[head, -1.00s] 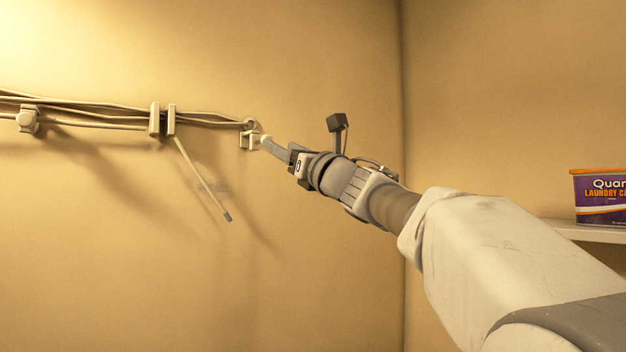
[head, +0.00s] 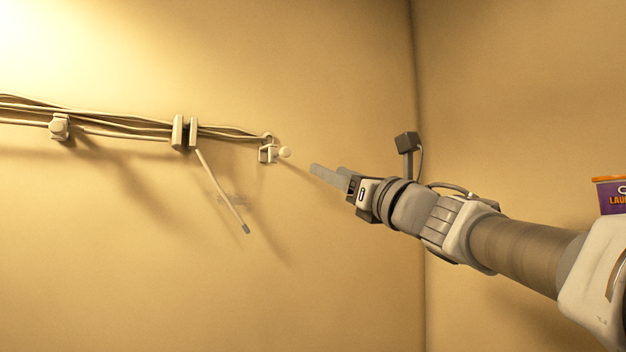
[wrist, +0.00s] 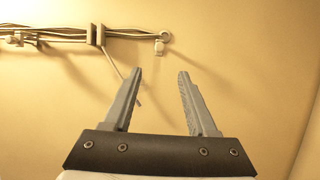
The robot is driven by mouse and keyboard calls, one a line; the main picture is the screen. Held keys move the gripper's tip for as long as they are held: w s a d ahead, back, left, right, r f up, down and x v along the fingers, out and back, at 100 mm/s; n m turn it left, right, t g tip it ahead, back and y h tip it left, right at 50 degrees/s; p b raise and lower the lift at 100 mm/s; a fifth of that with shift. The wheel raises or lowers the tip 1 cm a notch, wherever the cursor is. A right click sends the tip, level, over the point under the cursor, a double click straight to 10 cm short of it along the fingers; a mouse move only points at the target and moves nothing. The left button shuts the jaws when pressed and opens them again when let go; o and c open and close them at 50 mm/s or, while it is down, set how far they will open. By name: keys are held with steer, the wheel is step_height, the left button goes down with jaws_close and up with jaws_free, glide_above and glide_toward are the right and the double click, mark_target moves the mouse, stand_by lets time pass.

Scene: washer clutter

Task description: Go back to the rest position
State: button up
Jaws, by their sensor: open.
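My gripper (head: 326,174) is in the middle of the head view, off the wall and apart from the fittings. In the wrist view my gripper (wrist: 158,82) shows two fingers spread with nothing between them. A small valve with a round knob (head: 284,152) sits on the wall at the end of the pipes, to the left of my fingertips. The same valve (wrist: 159,46) shows beyond the fingers in the wrist view.
Thin pipes (head: 100,118) run along the wall at the left, with a paired clamp (head: 178,132) and a hanging rod (head: 221,190). A purple laundry tub (head: 612,196) is at the right edge. The wall below the pipes is bare.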

steer(key=shift+d, duration=0.1)
steer(key=s+d+f+m+g+h, duration=0.1)
steer(key=s+d+f+m+h, duration=0.1)
steer(key=d+f+m+h, duration=0.5)
steer(key=s+d+f+m+h, duration=0.15)
steer(key=f+m, duration=0.35)
steer(key=m, duration=0.5)
steer(key=s+d+f+m+g+h, duration=0.1)
steer(key=s+d+f+m+h, duration=0.1)
steer(key=d+f+m+h, duration=0.5)
steer(key=s+a+f+m+g+y, duration=0.1)
steer(key=s+a+f+m+g, duration=0.1)
steer(key=s+f+m, duration=0.4)
steer(key=s+a+f+m+g+y, duration=0.1)
steer(key=s+a+f+m+g, duration=0.1)
steer(key=s+f+m+g, duration=0.3)
steer(key=s+a+f+m+g+y, duration=0.1)
steer(key=s+a+f+m+g, duration=0.2)
steer(key=s+f+m, duration=0.4)
steer(key=s+f+g, duration=0.1)
steer(key=s+f, duration=0.2)
steer(key=f, duration=0.5)
steer(key=shift+s+f+m, duration=0.2)
steer(key=shift+f+m, duration=0.05)
steer(key=shift+m, duration=0.15)
steer(key=shift+a, duration=0.25)
